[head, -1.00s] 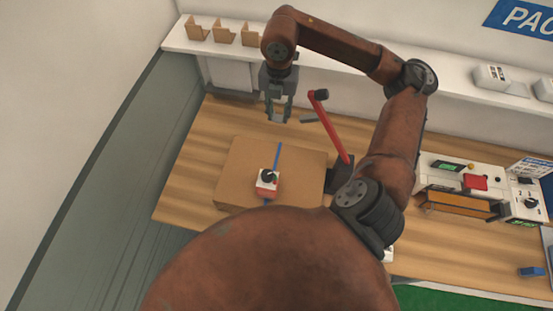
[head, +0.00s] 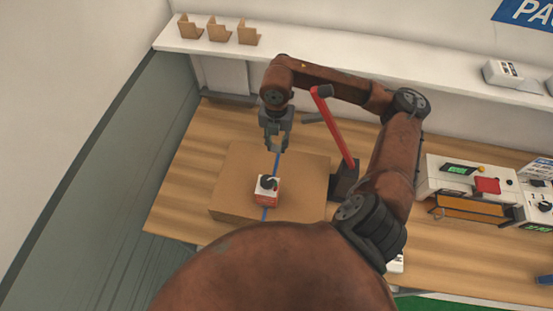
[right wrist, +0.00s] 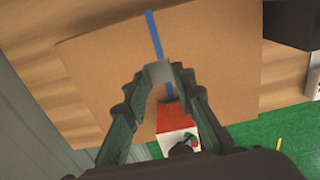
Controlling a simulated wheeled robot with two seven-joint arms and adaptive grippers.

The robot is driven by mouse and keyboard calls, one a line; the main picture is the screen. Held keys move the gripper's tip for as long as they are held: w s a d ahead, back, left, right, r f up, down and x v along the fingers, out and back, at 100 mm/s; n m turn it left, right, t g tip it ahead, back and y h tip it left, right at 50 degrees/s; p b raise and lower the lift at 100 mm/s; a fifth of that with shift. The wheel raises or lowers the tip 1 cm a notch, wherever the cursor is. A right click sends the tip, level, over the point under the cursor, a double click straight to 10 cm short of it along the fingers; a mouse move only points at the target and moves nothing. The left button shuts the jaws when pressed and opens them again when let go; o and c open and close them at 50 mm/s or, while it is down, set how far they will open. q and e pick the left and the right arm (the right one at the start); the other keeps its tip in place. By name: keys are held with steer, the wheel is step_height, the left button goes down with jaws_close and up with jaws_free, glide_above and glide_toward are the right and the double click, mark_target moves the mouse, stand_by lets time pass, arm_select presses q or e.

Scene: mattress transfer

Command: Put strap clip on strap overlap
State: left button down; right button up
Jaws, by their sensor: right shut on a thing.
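A brown cardboard box (head: 235,185) lies on the wooden table with a blue strap (head: 277,164) running across its top. The strap also shows in the right wrist view (right wrist: 153,32). My right gripper (head: 276,147) is over the far edge of the box, above the strap line. It is shut on a small grey strap clip (right wrist: 159,72), which shows between the fingertips in the right wrist view. Whether the clip touches the strap I cannot tell. A red and white device (head: 267,194) with a dark knob sits on the strap. My left gripper is out of view.
A red lever (head: 335,127) on a dark base (head: 344,180) stands close to the right of the box. A white shelf (head: 285,53) with cardboard corner pieces (head: 219,32) runs behind. White machines (head: 465,180) stand at the right. The table left of the box is clear.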

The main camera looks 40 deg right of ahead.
mark_target(276, 164)
step_height(276, 164, down, 10)
steer(key=shift+r+p, duration=0.1)
steer(key=shift+p, duration=0.2)
steer(key=o, duration=0.9)
steer(key=shift+o, duration=0.2)
step_height(276, 164, up, 12)
steer(key=shift+r+b, duration=0.1)
steer(key=shift+b, duration=0.45)
